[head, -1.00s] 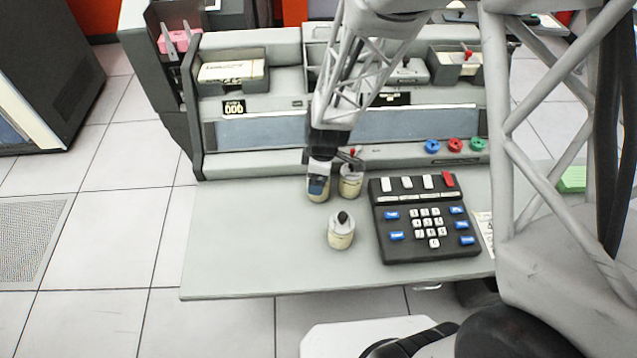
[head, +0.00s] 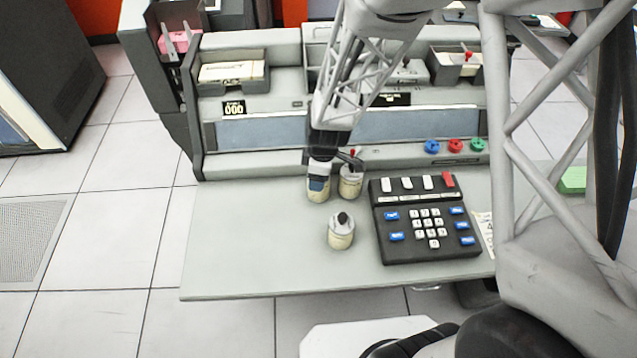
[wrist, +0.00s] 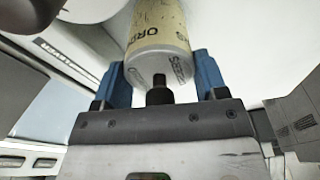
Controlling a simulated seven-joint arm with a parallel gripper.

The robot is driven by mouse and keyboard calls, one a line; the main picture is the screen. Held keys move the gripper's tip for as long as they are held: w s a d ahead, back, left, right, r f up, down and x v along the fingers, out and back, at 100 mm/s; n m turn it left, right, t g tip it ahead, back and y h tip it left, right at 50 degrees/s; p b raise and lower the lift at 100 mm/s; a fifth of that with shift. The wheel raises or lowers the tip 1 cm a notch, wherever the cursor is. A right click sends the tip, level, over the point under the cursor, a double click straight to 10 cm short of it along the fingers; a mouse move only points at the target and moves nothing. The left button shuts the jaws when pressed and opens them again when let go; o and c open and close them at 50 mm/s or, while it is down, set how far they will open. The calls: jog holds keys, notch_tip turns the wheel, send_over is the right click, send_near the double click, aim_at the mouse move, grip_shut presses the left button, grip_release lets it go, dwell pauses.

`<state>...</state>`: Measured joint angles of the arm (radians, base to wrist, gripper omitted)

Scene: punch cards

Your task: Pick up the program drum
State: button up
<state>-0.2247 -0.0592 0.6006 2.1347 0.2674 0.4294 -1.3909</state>
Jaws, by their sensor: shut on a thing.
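A cream and grey drum (wrist: 158,40) with printed lettering and a black end knob sits between the blue fingers of my gripper (wrist: 163,78) in the wrist view. The gripper is shut on it, one finger on each side. In the head view my gripper (head: 318,185) points down at this drum (head: 318,197), at the left of the drums on the desk. The gripper hides its top, and I cannot tell whether its base touches the desk. A second drum (head: 350,184) with a red knob stands close on its right. A third drum (head: 341,236) with a black knob stands nearer the front.
A black keypad (head: 425,222) lies right of the drums. The grey desk top (head: 240,240) is clear to the left and front. A raised machine panel (head: 255,133) stands behind, with blue, red and green knobs at its right. Card trays (head: 232,75) sit higher up.

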jog(key=shift+r, duration=0.1)
jog(key=shift+r, duration=4.95)
jog(key=shift+r, duration=0.1)
jog(key=shift+r, duration=1.35)
